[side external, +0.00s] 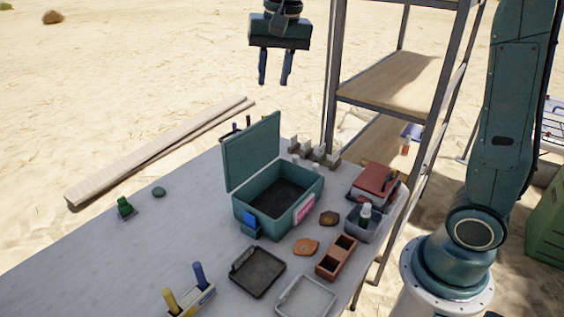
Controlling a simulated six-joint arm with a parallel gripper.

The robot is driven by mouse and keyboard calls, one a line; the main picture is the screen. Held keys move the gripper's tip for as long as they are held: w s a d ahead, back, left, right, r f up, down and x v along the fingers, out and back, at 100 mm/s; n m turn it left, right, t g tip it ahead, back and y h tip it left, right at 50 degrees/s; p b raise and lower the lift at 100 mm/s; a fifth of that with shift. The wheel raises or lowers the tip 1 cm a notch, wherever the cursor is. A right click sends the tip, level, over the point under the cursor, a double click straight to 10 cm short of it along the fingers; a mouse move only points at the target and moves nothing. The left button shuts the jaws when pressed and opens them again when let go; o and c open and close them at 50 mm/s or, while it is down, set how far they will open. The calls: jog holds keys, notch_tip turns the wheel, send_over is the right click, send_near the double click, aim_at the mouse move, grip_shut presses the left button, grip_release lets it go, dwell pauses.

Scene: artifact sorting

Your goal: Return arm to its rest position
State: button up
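My gripper (275,67) hangs high above the far side of the table, at the top of the side external view. Its two dark fingers point down and stand apart, with nothing between them. It is well clear of everything on the table. My arm's base and lower link stand at the right, and the links between them and the gripper are out of the picture.
A grey table (105,255) holds an open green box (262,222) with its lid raised. Trays (257,271), stones (306,246), a brown divided block (336,257) and a red book (374,178) surround it. A shelf rack (388,85) stands behind, right of my gripper.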

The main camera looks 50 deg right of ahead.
jog(key=s+f+n+t, duration=0.1)
jog(key=s+f+n, duration=0.2)
jog(key=s, duration=0.9)
jog(key=s+f+n+t, duration=0.2)
jog(key=s+n, duration=0.3)
jog(key=s, duration=0.6)
jog(key=shift+s+a+f+n, duration=0.35)
jog(key=shift+a+f+n, duration=0.05)
jog(key=shift+f, duration=0.05)
